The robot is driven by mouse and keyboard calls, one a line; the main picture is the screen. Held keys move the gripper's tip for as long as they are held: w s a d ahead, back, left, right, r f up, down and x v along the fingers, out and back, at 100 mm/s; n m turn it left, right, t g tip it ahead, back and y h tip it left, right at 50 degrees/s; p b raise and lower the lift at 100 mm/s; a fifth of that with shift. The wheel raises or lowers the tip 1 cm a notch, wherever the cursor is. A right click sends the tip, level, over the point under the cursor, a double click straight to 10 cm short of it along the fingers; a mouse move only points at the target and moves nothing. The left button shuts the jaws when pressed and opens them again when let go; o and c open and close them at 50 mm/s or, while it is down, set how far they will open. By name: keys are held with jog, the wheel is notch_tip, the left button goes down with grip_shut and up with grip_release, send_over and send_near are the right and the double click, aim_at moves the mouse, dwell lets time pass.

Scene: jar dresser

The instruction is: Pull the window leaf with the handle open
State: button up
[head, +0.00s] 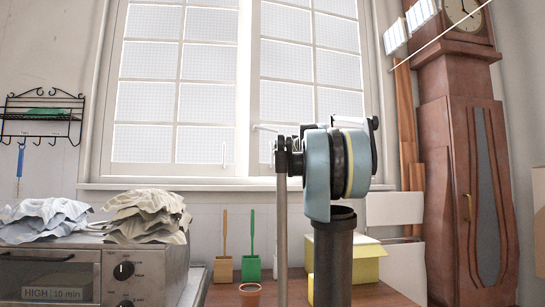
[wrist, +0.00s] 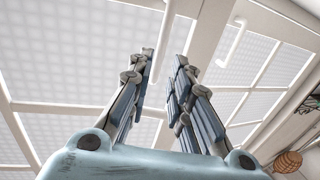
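The window has a left leaf (head: 150,95) and a right leaf (head: 285,70), both with white frames and frosted panes. A vertical white handle (head: 224,153) sits on the left leaf; it also shows in the wrist view (wrist: 233,40). A second white handle (head: 265,128) juts out by the right leaf's inner edge, just left of my arm. In the wrist view my gripper (wrist: 165,62) is open and faces the window. A thin white bar, seemingly this second handle, shows between its fingers; contact cannot be told. My arm mostly hides the gripper in the head view.
A toaster oven (head: 95,270) with crumpled cloths stands at the lower left. A brown brush (head: 224,265), a green brush (head: 251,265) and a yellow box (head: 365,262) stand below the sill. A tall clock (head: 468,170) stands on the right. A hook rack (head: 42,115) hangs left.

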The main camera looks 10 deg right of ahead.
jog(key=shift+x, duration=3.95)
grip_shut()
